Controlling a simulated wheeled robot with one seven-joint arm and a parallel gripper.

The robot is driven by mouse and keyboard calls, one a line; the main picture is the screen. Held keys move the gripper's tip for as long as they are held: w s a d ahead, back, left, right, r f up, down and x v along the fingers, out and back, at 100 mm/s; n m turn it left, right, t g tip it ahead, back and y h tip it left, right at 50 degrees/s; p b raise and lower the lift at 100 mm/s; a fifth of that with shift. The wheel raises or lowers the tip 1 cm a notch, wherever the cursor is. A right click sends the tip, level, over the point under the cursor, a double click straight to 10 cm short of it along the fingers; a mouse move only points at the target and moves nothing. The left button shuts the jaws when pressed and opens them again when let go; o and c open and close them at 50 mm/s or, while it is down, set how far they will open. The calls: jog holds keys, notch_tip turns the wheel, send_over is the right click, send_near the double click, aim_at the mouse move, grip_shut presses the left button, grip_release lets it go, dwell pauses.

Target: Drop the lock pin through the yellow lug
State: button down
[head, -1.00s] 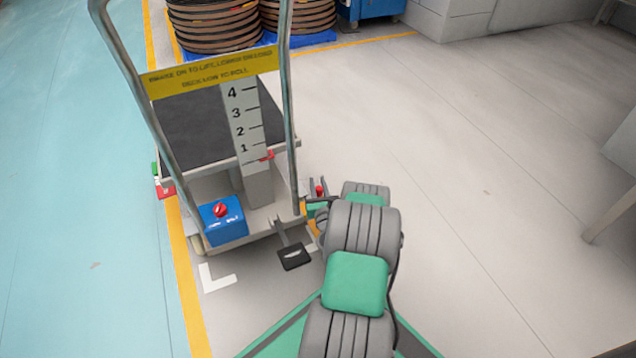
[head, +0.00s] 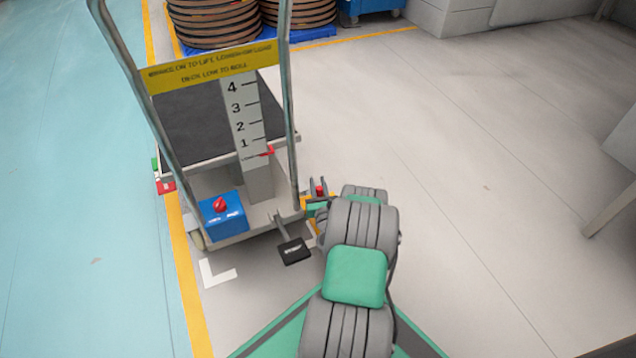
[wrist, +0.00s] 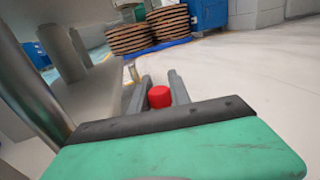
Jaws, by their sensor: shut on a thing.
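The lock pin shows as a red head (head: 319,190) in the head view and as a red knob (wrist: 159,96) in the wrist view. My gripper (head: 318,186) is shut on it, with one grey finger on each side (wrist: 158,88). The pin's shank is hidden. The yellow lug (head: 307,203) is at the cart's near right corner, close to my gripper and partly covered by it. I cannot tell whether the pin is over the lug's hole or in it.
The cart has a tall handle (head: 287,110), a blue box with a red knob (head: 222,216), a number scale (head: 243,115) and a black pedal (head: 294,251). Coil stacks (head: 215,22) stand on a blue pallet behind. The floor (head: 480,190) on the right is clear.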

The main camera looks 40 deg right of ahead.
jog(key=shift+f, duration=0.25)
jog(key=c, duration=1.1)
grip_release()
